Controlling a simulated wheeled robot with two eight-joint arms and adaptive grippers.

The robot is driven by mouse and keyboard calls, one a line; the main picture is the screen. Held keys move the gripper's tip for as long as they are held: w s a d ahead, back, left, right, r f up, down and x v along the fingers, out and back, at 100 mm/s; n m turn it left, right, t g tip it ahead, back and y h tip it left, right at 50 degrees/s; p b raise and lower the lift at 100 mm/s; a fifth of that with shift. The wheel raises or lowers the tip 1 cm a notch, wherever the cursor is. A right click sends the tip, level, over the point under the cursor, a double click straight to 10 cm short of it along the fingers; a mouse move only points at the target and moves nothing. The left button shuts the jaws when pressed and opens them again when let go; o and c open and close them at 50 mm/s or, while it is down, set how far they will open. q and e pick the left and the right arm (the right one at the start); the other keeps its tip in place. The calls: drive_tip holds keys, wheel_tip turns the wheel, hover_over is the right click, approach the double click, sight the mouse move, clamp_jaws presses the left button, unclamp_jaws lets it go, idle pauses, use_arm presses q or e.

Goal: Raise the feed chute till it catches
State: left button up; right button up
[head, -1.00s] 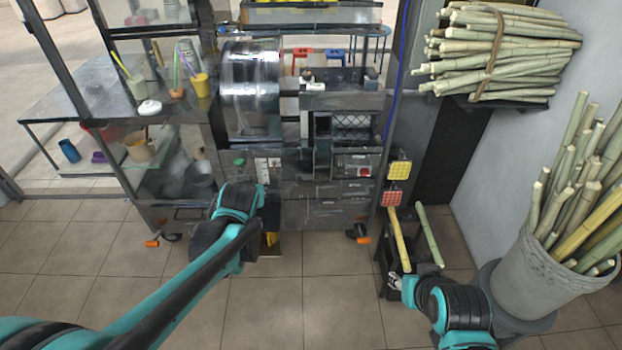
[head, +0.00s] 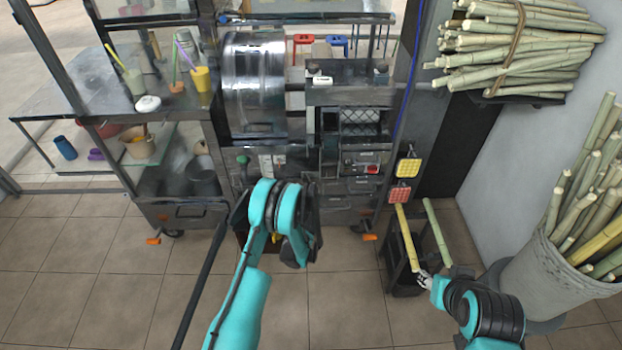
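The sugarcane press stands ahead, with a shiny metal drum (head: 255,85) and a dark housing (head: 350,97) to its right. I cannot pick out the feed chute for certain; my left arm covers the lower front of the press. My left wrist (head: 283,215) is in front of that lower part, and its fingers are hidden behind it. A small yellow part (head: 276,237) shows beside the wrist. My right gripper (head: 424,279) is low at the right, close to the bottom end of a yellow cane (head: 407,238). Its fingers are too small to read.
A black stand (head: 402,265) holds the yellow cane and a green cane (head: 437,232). A grey bucket of canes (head: 545,270) stands at the right, below a shelf with a tied cane bundle (head: 520,45). Cups (head: 201,80) stand on the left counter. The middle floor is clear.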

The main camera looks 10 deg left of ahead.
sight(306, 179)
use_arm(q)
drive_tip(key=b+x, duration=0.2)
drive_tip(key=x, duration=0.5)
drive_tip(key=shift+w+a+f, duration=0.15)
drive_tip(key=shift+w, duration=0.1)
clamp_jaws()
